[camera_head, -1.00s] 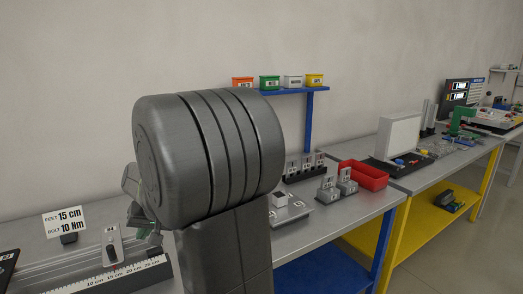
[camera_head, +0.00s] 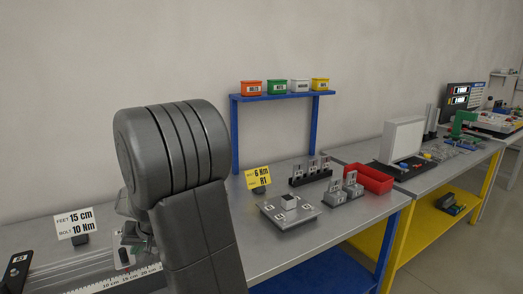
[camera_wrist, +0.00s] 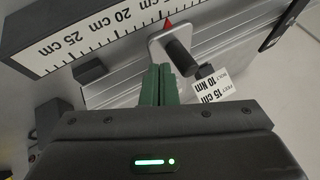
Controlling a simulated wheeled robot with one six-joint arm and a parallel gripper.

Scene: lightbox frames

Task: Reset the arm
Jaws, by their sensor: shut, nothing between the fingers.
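My arm fills the left middle of the head view as a thick dark grey link. My gripper (camera_wrist: 160,84) shows in the wrist view as two green fingers, shut together and empty. The fingertips are close to a metal slider plate with a black knob (camera_wrist: 179,56) and a red pointer. I cannot tell whether they touch it. In the head view the gripper is mostly hidden behind my arm.
A ruled rail (camera_head: 105,284) lies on the bench at the left, beside a white sign (camera_head: 74,222) reading 15 cm and 10 Nm. To the right are a plate with a block (camera_head: 290,214), a red bin (camera_head: 368,178) and a blue shelf (camera_head: 282,97) with small coloured boxes.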

